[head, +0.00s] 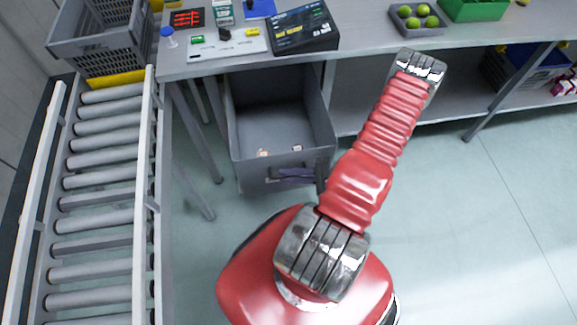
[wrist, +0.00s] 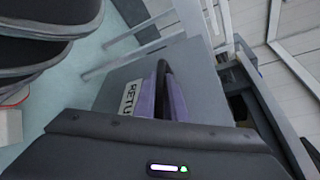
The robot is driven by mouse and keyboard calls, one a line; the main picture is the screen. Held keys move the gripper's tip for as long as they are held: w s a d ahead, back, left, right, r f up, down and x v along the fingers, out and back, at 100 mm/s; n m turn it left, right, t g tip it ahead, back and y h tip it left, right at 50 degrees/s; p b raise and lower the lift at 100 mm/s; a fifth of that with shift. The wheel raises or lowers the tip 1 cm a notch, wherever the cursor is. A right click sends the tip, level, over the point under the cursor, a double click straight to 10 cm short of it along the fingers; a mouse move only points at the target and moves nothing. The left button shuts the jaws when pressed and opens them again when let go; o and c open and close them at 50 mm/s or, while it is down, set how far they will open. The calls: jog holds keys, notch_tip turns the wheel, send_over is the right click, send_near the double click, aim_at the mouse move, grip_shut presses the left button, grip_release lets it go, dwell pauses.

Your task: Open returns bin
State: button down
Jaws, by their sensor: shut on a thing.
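The returns bin (head: 235,125) is a deep grey drawer under the workbench. In the head view it stands well out from under the bench top, with its inside showing and a few small items on its floor. Its front has a purple handle (head: 292,174). In the wrist view the bin front carries a label starting "RETU" (wrist: 130,97), beside the purple handle (wrist: 178,102). My gripper (wrist: 163,78) is at that handle and shut on it. In the head view my red arm hides most of the gripper.
A roller conveyor (head: 98,180) runs along the left, with grey crates (head: 100,40) at its far end. The workbench (head: 350,60) holds a black box (head: 303,28), a tray of green fruit (head: 416,20) and a green bin (head: 472,8). The floor at right is clear.

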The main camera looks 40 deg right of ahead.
jog(key=shift+s+a+f, duration=0.15)
jog(key=shift+s+f, duration=0.05)
jog(key=shift+s, duration=0.05)
jog(key=c, duration=1.8)
grip_release()
jog(key=shift+r, duration=0.1)
jog(key=v, duration=1.3)
jog(key=shift+s+d, duration=0.25)
jog(key=shift+r, duration=0.1)
